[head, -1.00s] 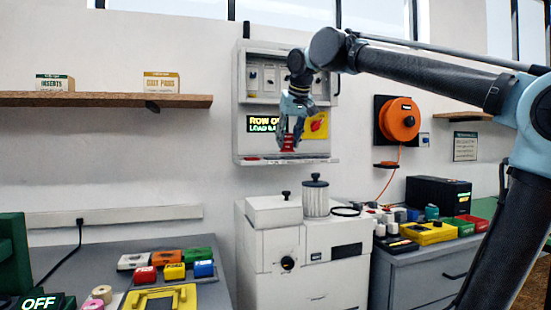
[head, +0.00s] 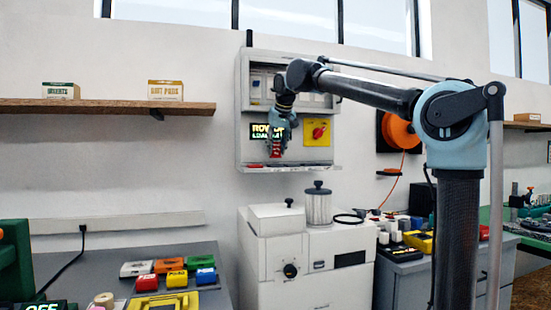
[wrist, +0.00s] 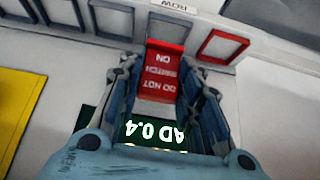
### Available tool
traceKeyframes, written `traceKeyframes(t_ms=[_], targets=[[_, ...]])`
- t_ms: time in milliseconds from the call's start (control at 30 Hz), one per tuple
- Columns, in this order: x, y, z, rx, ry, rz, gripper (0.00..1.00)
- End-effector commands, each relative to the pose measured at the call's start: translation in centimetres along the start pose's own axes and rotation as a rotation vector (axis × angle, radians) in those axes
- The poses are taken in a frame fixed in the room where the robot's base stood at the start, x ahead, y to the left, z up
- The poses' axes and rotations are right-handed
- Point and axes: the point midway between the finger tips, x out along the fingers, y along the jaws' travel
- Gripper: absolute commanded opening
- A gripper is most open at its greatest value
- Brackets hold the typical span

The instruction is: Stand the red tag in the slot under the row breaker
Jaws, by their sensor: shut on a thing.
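The red tag (head: 276,148) is held upright between the fingers of my gripper (head: 277,127), in front of the wall cabinet. In the wrist view the tag (wrist: 163,78) shows white lettering, upside down, and my gripper (wrist: 168,95) is shut on its sides. The tag's far end overlaps the cabinet's ledge (wrist: 285,65); I cannot tell whether it touches.
A lit display (head: 257,131) is partly behind my gripper. Below the cabinet stands a white machine (head: 262,245) with a lidded canister (head: 318,205). An orange cable reel (head: 402,130) hangs to the right. A wooden shelf (head: 100,106) is on the left.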

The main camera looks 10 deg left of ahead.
Motion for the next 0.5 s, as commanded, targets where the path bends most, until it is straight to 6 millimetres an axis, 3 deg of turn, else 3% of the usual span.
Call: traceKeyframes(t_ms=[200,500], targets=[[0.7,0.0,-1.0,0.000,0.000,0.000,0.20],[3.5,0.0,1.0,0.000,0.000,0.000,0.20]])
